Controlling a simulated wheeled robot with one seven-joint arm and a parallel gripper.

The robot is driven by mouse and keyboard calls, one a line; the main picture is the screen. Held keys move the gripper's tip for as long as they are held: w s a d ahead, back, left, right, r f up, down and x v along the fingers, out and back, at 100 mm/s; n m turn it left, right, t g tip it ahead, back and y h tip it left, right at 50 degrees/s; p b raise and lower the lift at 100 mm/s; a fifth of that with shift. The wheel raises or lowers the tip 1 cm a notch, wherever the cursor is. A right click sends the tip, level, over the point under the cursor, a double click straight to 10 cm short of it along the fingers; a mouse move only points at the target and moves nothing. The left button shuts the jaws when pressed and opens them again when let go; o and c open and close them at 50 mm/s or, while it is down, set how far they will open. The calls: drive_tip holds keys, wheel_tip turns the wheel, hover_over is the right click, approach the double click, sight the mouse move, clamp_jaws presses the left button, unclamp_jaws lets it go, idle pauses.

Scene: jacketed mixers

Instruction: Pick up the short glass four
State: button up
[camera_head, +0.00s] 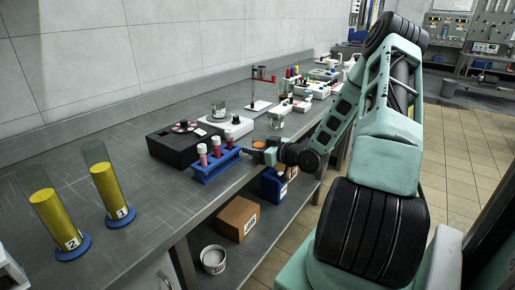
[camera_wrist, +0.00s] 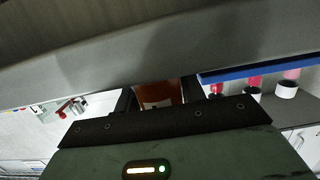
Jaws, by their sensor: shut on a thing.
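My gripper (camera_head: 262,152) is at the front edge of the bench, right of the blue tube rack. It is shut on a small glass with orange contents (camera_head: 258,144), whose top shows just by the jaws. In the wrist view my gripper (camera_wrist: 158,98) has a dark finger on each side of the orange-brown glass (camera_wrist: 160,91). A pale label patch shows low on it, but I cannot read a number. Much of the glass is hidden by the gripper, and I cannot tell whether it touches the bench.
Two yellow-filled cylinders (camera_head: 50,213) (camera_head: 107,184) stand front left. Bench space between them and the rack is clear.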

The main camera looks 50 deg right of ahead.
drive_tip(key=shift+r, duration=0.1)
wheel_tip(320, 180, up, 10)
drive_tip(key=shift+p, duration=0.4)
